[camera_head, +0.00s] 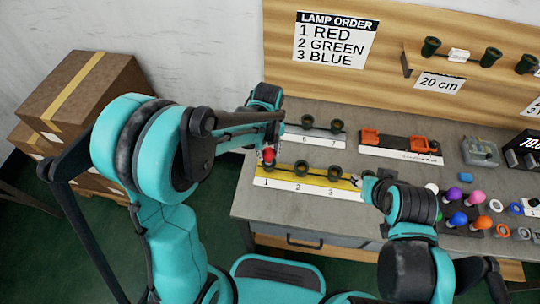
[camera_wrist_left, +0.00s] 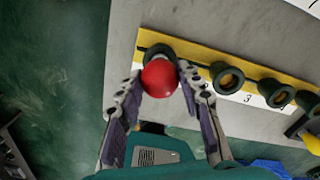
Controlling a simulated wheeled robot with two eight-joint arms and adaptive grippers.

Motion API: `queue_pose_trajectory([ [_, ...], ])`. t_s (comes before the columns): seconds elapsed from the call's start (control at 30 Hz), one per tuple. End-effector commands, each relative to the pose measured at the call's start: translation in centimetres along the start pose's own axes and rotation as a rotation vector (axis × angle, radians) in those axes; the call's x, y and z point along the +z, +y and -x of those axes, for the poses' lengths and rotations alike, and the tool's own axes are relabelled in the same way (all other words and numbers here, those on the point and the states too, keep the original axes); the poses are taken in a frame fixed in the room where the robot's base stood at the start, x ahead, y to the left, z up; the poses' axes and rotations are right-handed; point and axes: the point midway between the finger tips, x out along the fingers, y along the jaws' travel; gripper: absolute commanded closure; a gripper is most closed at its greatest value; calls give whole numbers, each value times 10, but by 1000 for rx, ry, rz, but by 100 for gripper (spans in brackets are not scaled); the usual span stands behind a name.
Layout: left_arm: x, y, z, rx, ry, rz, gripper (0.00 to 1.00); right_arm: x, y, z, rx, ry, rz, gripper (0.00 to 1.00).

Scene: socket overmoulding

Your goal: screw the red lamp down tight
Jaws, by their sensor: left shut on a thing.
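The red lamp (camera_head: 268,154) is at the left end of the yellow strip (camera_head: 290,183), by position 1. In the left wrist view the red lamp (camera_wrist_left: 160,78) sits between the two fingers of my left gripper (camera_wrist_left: 163,84), which is shut on it. The dark ring of the first socket (camera_wrist_left: 158,50) shows partly behind the lamp; how deep the lamp sits in it is hidden. Dark sockets at position 2 (camera_head: 302,168) and position 3 (camera_head: 335,172) look empty. My right gripper (camera_head: 361,183) is at the strip's right end; its fingers are too small to read.
A lamp order sign (camera_head: 334,40) on the wall reads red, green, blue. A second row with numbered sockets (camera_head: 315,138) lies behind the strip. Several coloured lamps (camera_head: 458,219) stand at the right. An orange and black fixture (camera_head: 400,144) is behind.

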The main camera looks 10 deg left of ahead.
Motion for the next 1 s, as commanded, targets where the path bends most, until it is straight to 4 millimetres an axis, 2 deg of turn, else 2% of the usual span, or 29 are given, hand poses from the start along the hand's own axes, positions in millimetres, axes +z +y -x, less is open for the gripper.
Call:
queue_pose_trajectory([
  [0.17, 0, 0, 0, 0, 0, -41, 86, 0, 0, -1, 0, 0, 0, 60],
  [0.43, 0, 0, -1, 0, 0, -364, 86, 3, 0, -4, 0, 0, 0, 60],
  [0.7, 0, 0, -1, 0, 0, -400, 86, 3, 0, -4, 0, 0, 0, 60],
  [0.73, 0, 0, -1, 0, 0, -400, 59, 3, 0, -4, 0, 0, 0, 60],
  [0.8, 0, 0, -1, 0, 0, -399, 41, 3, 0, -4, 0, 0, 0, 60],
  [1.0, 0, 0, -1, 0, 0, -398, 40, 3, 0, -4, 0, 0, 0, 60],
])
